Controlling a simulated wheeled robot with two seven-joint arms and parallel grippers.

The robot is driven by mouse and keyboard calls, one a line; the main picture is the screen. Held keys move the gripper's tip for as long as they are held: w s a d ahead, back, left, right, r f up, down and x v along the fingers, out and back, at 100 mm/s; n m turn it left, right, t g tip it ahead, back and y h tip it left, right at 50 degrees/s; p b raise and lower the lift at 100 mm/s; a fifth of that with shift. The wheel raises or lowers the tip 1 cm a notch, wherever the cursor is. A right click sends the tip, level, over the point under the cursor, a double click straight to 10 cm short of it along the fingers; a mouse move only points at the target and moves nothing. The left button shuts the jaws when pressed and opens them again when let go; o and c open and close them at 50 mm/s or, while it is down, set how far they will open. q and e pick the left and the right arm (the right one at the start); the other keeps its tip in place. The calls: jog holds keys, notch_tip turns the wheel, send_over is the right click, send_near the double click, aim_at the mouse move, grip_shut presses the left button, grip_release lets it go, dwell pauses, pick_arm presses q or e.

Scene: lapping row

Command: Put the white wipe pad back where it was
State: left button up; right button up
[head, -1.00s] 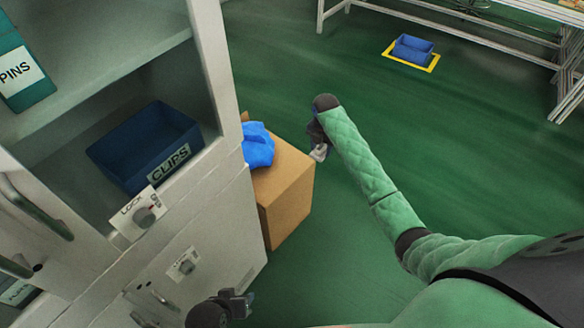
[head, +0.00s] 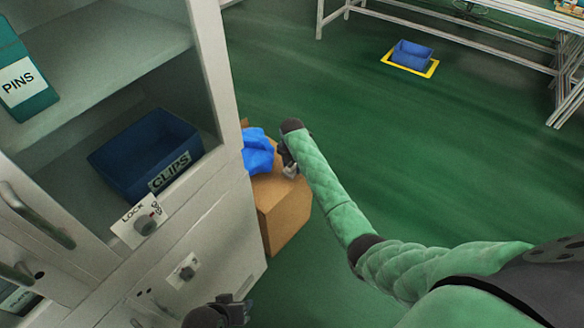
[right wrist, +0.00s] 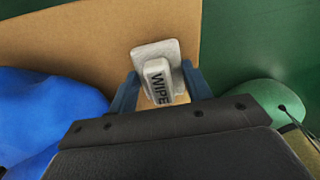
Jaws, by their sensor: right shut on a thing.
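The white wipe pad (right wrist: 157,52) has a grip block marked WIPE and sits between the fingers of my right gripper (right wrist: 158,92) in the right wrist view. That gripper is shut on it. In the head view my right gripper (head: 289,168) hangs over the right part of the cardboard box (head: 287,212), and only a small pale bit of the pad (head: 290,172) shows there. The box's brown surface (right wrist: 85,45) fills much of the wrist view behind the pad. I cannot tell whether the pad touches it. My left gripper (head: 237,308) is low beside the cabinet; its jaws are unclear.
A crumpled blue thing (head: 258,152) lies at the box's left, close to my right gripper. The grey cabinet (head: 215,235) stands at left, holding a blue CLIPS bin (head: 140,150) and a teal PINS box (head: 20,85). A blue bin (head: 411,54) sits in a yellow floor outline; green floor between is clear.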

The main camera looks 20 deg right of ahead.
jog(key=shift+f, duration=0.75)
jog(key=o, duration=0.9)
jog(key=shift+f, duration=0.1)
pick_arm(q)
jog(key=shift+w+r, duration=0.15)
jog(key=shift+r, duration=0.15)
